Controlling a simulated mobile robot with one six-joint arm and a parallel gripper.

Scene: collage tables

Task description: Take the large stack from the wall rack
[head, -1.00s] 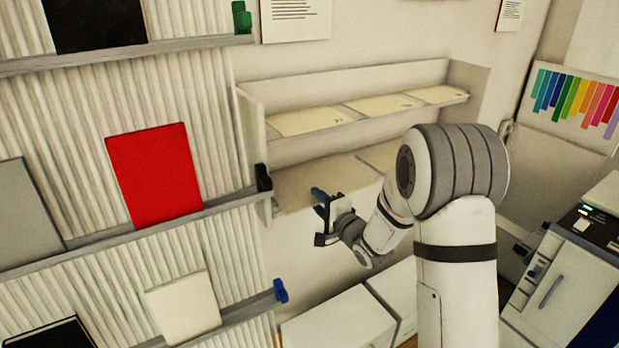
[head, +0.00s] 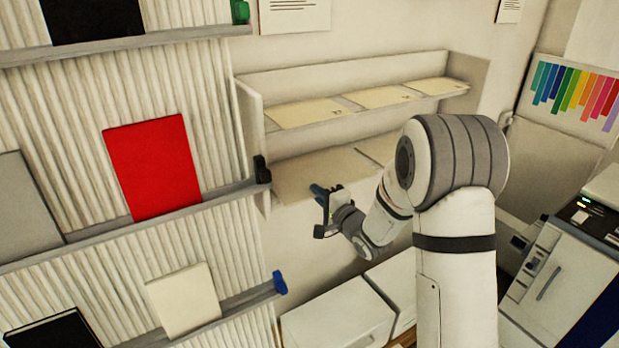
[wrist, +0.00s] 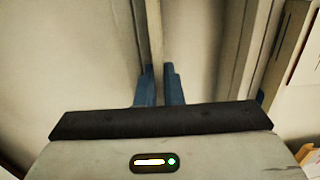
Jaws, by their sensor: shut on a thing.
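The wall rack (head: 243,120) is a pale two-level shelf unit on the wall in the head view. The large stack (head: 305,173) is a wide, flat cream stack on its lower level, at the left. My gripper (head: 319,190) is at the front edge of this stack, its blue fingertips touching it. In the wrist view, my gripper (wrist: 160,78) is shut on the thin pale edge of the stack (wrist: 154,35), which runs up between the two blue fingers. My forearm hides the right part of the lower level.
Smaller cream stacks (head: 305,111) lie on the upper level, just above. A ribbed display wall with a red panel (head: 153,166) and rails stands at the left. White cabinets (head: 340,318) are below, and a machine (head: 565,265) stands at the right.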

